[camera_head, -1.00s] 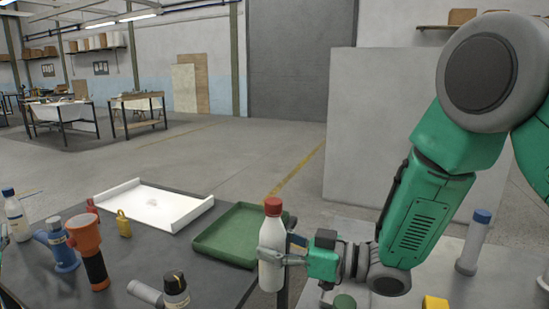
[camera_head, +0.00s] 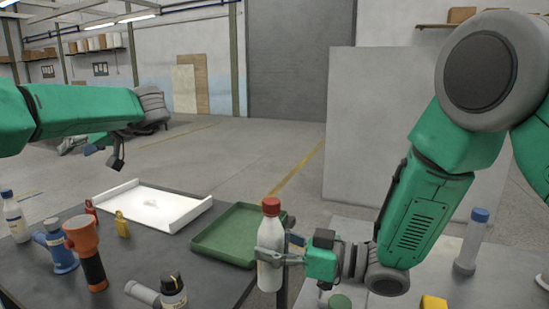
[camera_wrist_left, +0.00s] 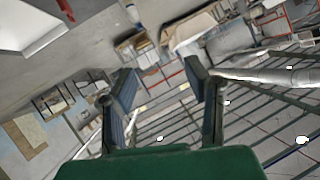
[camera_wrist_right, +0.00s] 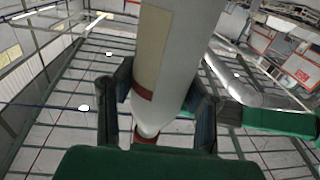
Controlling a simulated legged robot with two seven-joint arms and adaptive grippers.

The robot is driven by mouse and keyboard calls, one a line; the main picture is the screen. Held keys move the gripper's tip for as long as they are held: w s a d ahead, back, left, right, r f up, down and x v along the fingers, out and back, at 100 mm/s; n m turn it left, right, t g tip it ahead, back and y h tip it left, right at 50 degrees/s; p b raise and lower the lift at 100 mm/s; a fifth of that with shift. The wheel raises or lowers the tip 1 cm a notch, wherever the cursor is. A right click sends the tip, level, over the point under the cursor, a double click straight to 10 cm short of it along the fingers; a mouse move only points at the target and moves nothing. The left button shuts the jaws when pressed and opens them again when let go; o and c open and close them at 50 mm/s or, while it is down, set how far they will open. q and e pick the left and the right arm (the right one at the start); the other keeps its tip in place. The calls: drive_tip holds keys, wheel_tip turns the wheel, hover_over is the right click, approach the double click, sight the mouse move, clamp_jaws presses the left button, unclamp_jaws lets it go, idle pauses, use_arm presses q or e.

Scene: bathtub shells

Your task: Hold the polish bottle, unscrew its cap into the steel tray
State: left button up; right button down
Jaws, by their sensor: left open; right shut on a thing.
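The white bottle with a red cap (camera_head: 271,206) is held upright by my right gripper (camera_head: 272,255) near the table's right edge. The jaws are shut around the bottle's body (camera_wrist_right: 178,50), and the cap stands clear above them. A pale, shallow metal-looking tray (camera_head: 188,216) with raised sides lies flat on the dark table and looks empty except for a faint mark. My left gripper (camera_head: 108,158) hangs in the air above and behind that tray, well left of the bottle. In the left wrist view it is open and empty (camera_wrist_left: 163,88).
A green tray (camera_head: 205,247) lies between the pale tray and the bottle. An orange-headed torch (camera_head: 82,237), a blue tool (camera_head: 56,246), a dark-topped container (camera_head: 173,288), a yellow tag (camera_head: 122,224) and a white blue-capped bottle (camera_head: 14,215) stand on the left. A blue-topped cylinder (camera_head: 472,241) stands at right.

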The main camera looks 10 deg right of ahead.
use_arm(q)
drive_tip(key=s+d+m+h, duration=0.2)
drive_tip(key=d+m+h, duration=0.2)
drive_tip(key=d, duration=0.9)
drive_tip(key=r+m+g+h, duration=0.1)
drive_tip(key=m+g+h, duration=0.2)
drive_tip(key=m+h, duration=0.55)
hover_over(271, 200)
drive_tip(key=shift+w+a+r+y, duration=0.2)
drive_tip(key=shift+w+a+y, duration=0.05)
drive_tip(key=shift+w, duration=0.2)
drive_tip(key=shift+s+d+m, duration=0.25)
drive_tip(key=shift+s, duration=0.15)
drive_tip(key=shift+f, duration=3.95)
